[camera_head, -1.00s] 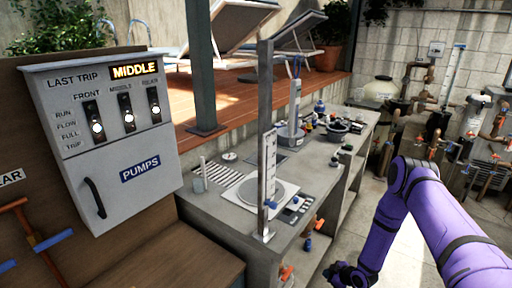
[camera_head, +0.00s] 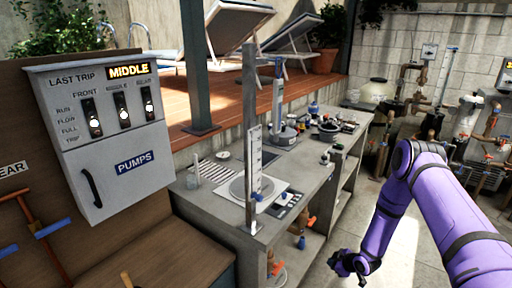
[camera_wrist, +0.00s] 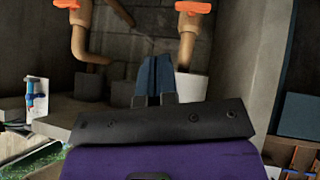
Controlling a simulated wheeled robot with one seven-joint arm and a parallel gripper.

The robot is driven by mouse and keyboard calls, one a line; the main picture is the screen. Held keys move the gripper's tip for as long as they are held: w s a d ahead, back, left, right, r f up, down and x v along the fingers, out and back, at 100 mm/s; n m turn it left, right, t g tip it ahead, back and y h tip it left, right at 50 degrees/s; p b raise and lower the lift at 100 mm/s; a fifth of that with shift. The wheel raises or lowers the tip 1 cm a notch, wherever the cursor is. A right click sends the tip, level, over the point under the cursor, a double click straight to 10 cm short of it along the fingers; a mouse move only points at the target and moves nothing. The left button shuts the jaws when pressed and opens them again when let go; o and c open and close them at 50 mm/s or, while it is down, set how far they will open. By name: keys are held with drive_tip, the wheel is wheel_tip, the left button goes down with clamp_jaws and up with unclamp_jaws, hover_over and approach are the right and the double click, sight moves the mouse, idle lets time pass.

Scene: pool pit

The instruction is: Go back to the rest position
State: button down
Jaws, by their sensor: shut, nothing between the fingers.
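My purple arm comes in from the right side of the head view and bends down at its elbow. My gripper (camera_head: 347,264) hangs low at its end, to the right of the concrete bench, over the floor. In the wrist view my gripper (camera_wrist: 155,62) shows its two blue fingers shut together with nothing between them. Beyond the fingers are two pipes with orange valve handles (camera_wrist: 193,8) and a dark block wall.
The concrete bench (camera_head: 222,205) stands left of the arm, with a gauge post (camera_head: 250,150) at its front. The pumps cabinet (camera_head: 108,140) is at the left. Pipework (camera_head: 480,150) fills the back right. Pale floor (camera_head: 405,250) lies open around my gripper.

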drive_tip(key=w+d+r+m+h, duration=0.2)
drive_tip(key=r, duration=1.5)
drive_tip(key=w+d+r+m+h, duration=0.1)
drive_tip(key=w+d+r+h, duration=0.1)
drive_tip(key=r, duration=1.4)
drive_tip(key=s+r+m+h, duration=0.1)
drive_tip(key=s+r, duration=0.1)
drive_tip(key=r, duration=0.4)
drive_tip(key=s+r+m+h, duration=0.1)
drive_tip(key=s+r, duration=0.2)
drive_tip(key=r, duration=0.3)
drive_tip(key=s+a+r+m+g, duration=0.15)
drive_tip(key=s+r+m, duration=0.25)
drive_tip(key=s+r, duration=1.3)
drive_tip(key=s+a+r+m, duration=0.1)
drive_tip(key=s, duration=0.9)
drive_tip(key=s+a+r+m+y, duration=0.1)
drive_tip(key=s+a+r, duration=0.1)
drive_tip(key=s, duration=0.8)
drive_tip(key=shift+s+a+r+m, duration=0.15)
drive_tip(key=shift+s+r+m, duration=0.1)
drive_tip(key=shift+m, duration=0.05)
